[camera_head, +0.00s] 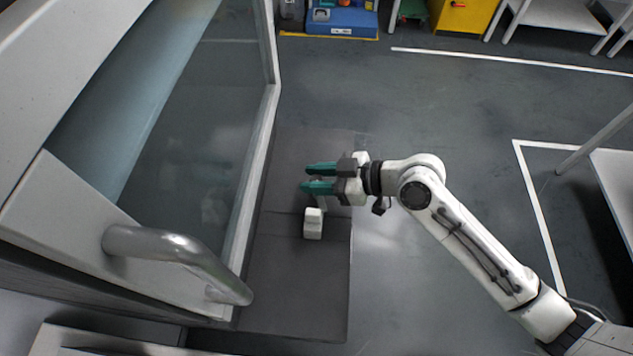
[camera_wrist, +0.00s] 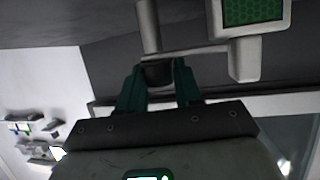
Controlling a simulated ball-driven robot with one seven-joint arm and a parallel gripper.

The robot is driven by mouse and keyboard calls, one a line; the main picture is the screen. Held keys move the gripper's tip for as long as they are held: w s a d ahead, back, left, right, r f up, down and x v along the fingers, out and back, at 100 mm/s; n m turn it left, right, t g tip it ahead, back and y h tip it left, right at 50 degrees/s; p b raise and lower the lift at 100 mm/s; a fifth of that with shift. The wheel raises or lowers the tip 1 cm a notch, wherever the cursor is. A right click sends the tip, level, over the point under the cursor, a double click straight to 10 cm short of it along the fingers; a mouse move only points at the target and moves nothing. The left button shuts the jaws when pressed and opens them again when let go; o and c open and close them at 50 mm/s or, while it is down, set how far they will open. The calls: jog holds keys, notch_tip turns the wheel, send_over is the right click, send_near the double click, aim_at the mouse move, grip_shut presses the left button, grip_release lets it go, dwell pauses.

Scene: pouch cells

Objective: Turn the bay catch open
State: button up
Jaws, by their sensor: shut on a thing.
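My gripper (camera_head: 306,178) has two teal fingers and reaches left to the dark front of the bay. In the wrist view my gripper (camera_wrist: 159,66) is shut on the dark end of a grey lever, which I take to be the bay catch (camera_wrist: 147,27). A thin bar runs right from the lever to a pale housing (camera_wrist: 246,65) with a green patterned face. In the head view the white housing (camera_head: 313,224) stands just below the fingers. The gripped end is mostly hidden there by the fingers.
A glass door with a pale frame (camera_head: 257,165) and a thick grey handle (camera_head: 170,248) stands at the left. A white table (camera_head: 615,180) is at the right edge. A yellow cabinet (camera_head: 464,16) is at the back. The floor between is clear.

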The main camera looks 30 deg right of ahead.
jog(key=n+g+y+b, duration=0.1)
jog(key=n+g+y, duration=0.1)
jog(key=n+g, duration=0.1)
jog(key=shift+f+n+g, duration=0.1)
jog(key=shift+n+g, duration=0.3)
jog(key=n+g+y+b, duration=0.1)
jog(key=n+g, duration=0.2)
jog(key=g, duration=0.1)
jog(key=shift+n+y+b, duration=0.3)
jog(key=shift+b, duration=0.05)
jog(key=n+g+b, duration=0.2)
jog(key=n+g, duration=0.2)
jog(key=g, duration=0.1)
jog(key=shift+n+g+h+b, duration=0.6)
jog(key=shift+n+g+b, duration=0.3)
jog(key=shift+n+g, duration=0.45)
jog(key=shift+n, duration=0.25)
jog(key=o, duration=1)
jog(key=shift+c, duration=0.2)
jog(key=b+v, duration=0.1)
jog(key=v, duration=0.9)
jog(key=shift+w+d+b, duration=0.25)
jog(key=shift+w+b, duration=0.05)
jog(key=shift+b, duration=0.05)
